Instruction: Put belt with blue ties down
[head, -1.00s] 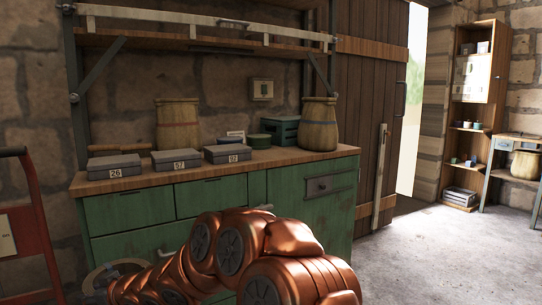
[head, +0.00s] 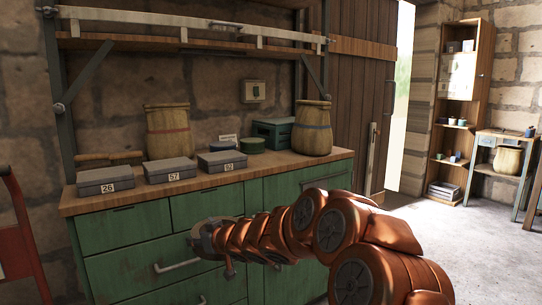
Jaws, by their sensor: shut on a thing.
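My copper-coloured arm reaches in from the lower right, and its far end with my gripper (head: 208,238) is in front of the green cabinet's drawers, below the worktop edge. The gripper is small and partly hidden by the arm's own links. It is shut on a curved dark band that looks like a belt; no blue ties can be made out on it. No other belt shows. On the worktop (head: 105,205), a sack with a red band (head: 168,135) stands left of a sack with a blue band (head: 312,128).
Grey boxes marked 26 (head: 108,180), 57 (head: 170,170) and 62 (head: 222,160) line the worktop's front. A red trolley (head: 20,240) is at left. Open floor lies at right.

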